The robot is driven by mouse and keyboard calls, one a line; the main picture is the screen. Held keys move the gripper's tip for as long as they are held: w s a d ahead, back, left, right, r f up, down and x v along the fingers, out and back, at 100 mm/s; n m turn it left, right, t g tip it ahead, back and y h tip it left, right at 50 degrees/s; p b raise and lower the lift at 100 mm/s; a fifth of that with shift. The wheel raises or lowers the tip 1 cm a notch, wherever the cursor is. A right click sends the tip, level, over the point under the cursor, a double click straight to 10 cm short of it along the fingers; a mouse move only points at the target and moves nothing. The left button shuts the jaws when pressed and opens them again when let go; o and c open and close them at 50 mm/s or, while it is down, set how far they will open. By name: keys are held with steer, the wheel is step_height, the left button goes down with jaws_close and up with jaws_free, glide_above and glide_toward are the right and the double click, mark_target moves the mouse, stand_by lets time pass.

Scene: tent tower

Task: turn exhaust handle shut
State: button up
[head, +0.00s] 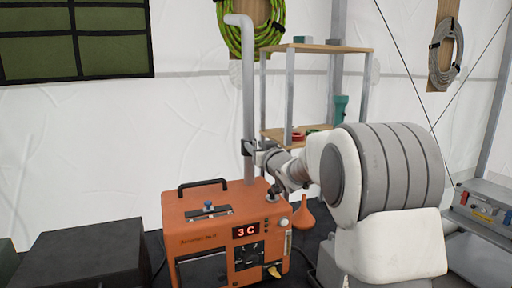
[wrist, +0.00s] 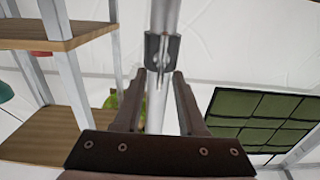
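A grey exhaust pipe (head: 248,85) rises from an orange heater unit (head: 205,240) and bends over at its top. In the wrist view the pipe (wrist: 155,118) carries a dark collar (wrist: 152,47) with a thin metal handle (wrist: 163,72) sticking out. My gripper (head: 249,147) is beside the lower pipe, above the unit. In the wrist view my gripper (wrist: 159,75) is open, one finger on each side of the pipe and handle in the picture. I see no finger closed on the handle. In the head view the gripper hides the collar and handle.
A wooden shelf rack (head: 318,48) stands behind my arm and shows at left in the wrist view (wrist: 45,135). A dark box (head: 85,255) stands at left. A green hose (head: 250,35) hangs behind the pipe.

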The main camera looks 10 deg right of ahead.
jaws_close()
steer(key=shift+n+b, duration=0.3)
steer(key=shift+b, duration=0.1)
steer(key=shift+s+a+f+n+b, duration=0.1)
steer(key=shift+a+f+n+b, duration=0.25)
steer(key=shift+n+b, duration=2.25)
steer(key=shift+s+a+f+n+b, duration=0.1)
steer(key=shift+a+f+n+b, duration=0.25)
steer(key=shift+n+b, duration=2.25)
steer(key=shift+s+a+f+n+b, duration=0.1)
steer(key=shift+a+f+n+b, duration=0.25)
steer(key=shift+n+b, duration=2.25)
steer(key=shift+n+p, duration=0.8)
steer(key=shift+n, duration=0.2)
jaws_free()
